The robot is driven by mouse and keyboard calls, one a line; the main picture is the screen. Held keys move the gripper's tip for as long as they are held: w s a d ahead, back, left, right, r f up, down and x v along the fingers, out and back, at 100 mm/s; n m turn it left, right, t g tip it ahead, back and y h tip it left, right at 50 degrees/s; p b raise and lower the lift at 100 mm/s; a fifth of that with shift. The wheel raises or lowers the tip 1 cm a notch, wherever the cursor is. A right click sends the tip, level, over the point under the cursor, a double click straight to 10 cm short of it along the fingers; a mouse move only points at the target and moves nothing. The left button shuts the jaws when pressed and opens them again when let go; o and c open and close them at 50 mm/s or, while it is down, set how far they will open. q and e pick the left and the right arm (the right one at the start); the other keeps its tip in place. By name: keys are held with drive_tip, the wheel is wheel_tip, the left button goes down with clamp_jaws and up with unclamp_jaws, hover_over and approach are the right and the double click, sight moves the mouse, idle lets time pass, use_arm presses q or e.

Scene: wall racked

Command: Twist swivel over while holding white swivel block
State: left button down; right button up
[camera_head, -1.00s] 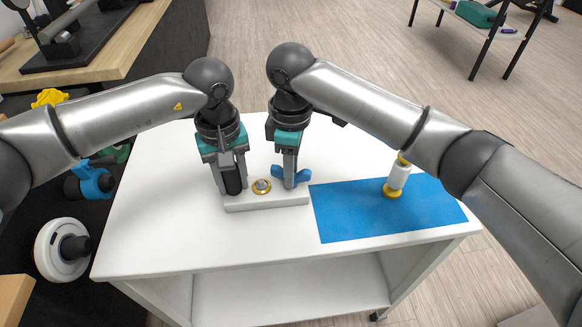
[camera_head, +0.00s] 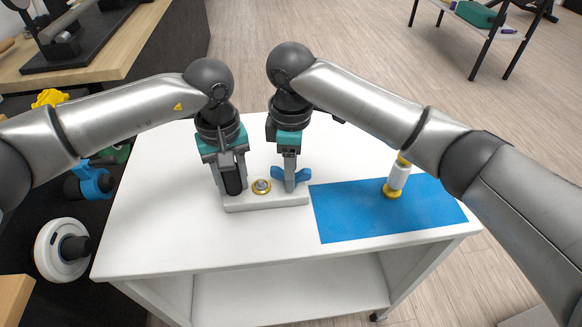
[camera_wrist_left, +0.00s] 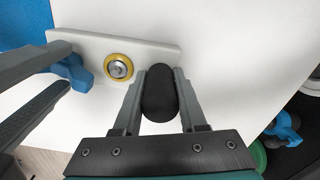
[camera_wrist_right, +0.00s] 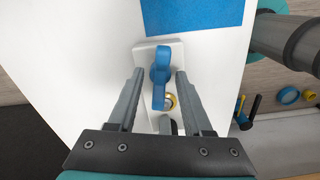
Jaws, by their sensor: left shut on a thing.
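The white swivel block (camera_head: 262,203) lies on the white table. It carries a black grip (camera_wrist_left: 160,92), a yellow-ringed metal button (camera_head: 261,186) and a blue swivel handle (camera_wrist_right: 160,75). My left gripper (camera_head: 234,190) is shut on the black grip, one finger on each side, as the left wrist view shows. My right gripper (camera_wrist_right: 159,72) points down at the blue swivel handle. Its open fingers stand on either side of the handle, with gaps in the right wrist view. In the head view its fingers partly hide the handle (camera_head: 304,174).
A blue mat (camera_head: 350,212) lies to the right of the block. A white and yellow cylindrical part (camera_head: 397,178) stands on it near my right forearm. The table's front left is clear. A dark rack (camera_head: 85,215) with fittings stands to the left.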

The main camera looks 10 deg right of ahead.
wheel_tip(320, 180, up, 12)
idle(0.6)
use_arm(q)
drive_tip(key=shift+c, duration=1.9)
unclamp_jaws()
drive_tip(key=shift+r, duration=0.1)
